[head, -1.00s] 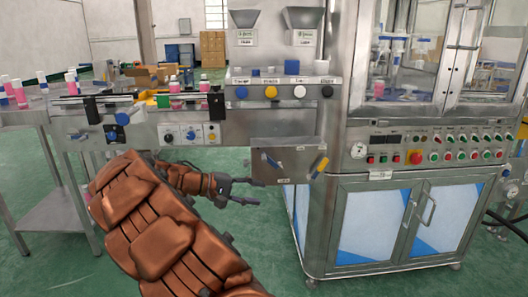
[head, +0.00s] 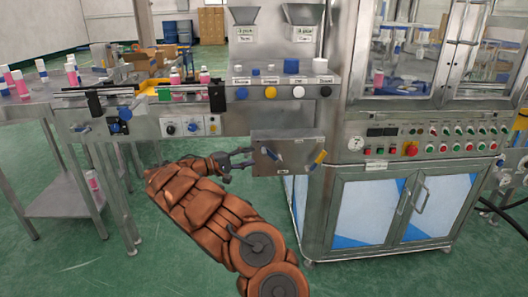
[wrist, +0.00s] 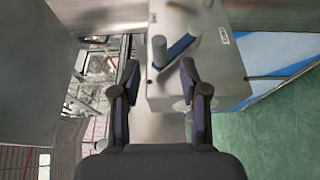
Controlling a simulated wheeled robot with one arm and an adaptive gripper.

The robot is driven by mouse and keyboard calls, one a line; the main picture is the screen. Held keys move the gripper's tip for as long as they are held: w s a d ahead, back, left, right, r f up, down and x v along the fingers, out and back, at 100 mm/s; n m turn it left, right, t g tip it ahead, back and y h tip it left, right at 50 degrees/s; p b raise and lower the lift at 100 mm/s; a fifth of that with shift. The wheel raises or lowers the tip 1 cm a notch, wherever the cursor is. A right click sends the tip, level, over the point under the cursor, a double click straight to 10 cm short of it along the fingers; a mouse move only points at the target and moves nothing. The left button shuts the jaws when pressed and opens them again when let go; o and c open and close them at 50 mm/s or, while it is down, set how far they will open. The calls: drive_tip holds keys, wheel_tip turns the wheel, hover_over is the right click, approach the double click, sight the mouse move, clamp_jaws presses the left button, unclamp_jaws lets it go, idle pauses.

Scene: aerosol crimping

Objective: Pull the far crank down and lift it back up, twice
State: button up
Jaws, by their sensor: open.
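A grey metal box (head: 290,143) on the machine front carries two cranks. The blue crank (head: 271,154) is on its left part and slants. The yellow crank (head: 319,158) is at its right edge and slants too. My gripper (head: 250,157) is open and empty, just left of the box, pointing towards the blue crank. In the wrist view, the open fingers (wrist: 160,70) have a crank with a blue bar (wrist: 178,48) and a grey peg (wrist: 158,50) ahead of them. The peg lies in line with the gap. I cannot tell whether a fingertip touches the crank.
A panel with knobs (head: 270,92) and two hoppers (head: 305,15) stands above the box. A steel cabinet (head: 400,210) stands close on the right. A conveyor table with bottles (head: 176,80) is on the left. Green floor (head: 90,270) is free below.

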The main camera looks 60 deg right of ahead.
sight(264, 150)
drive_tip(key=x, duration=0.6)
drive_tip(key=shift+s+d, duration=0.2)
drive_tip(key=shift+d, duration=0.1)
clamp_jaws()
idle(0.4)
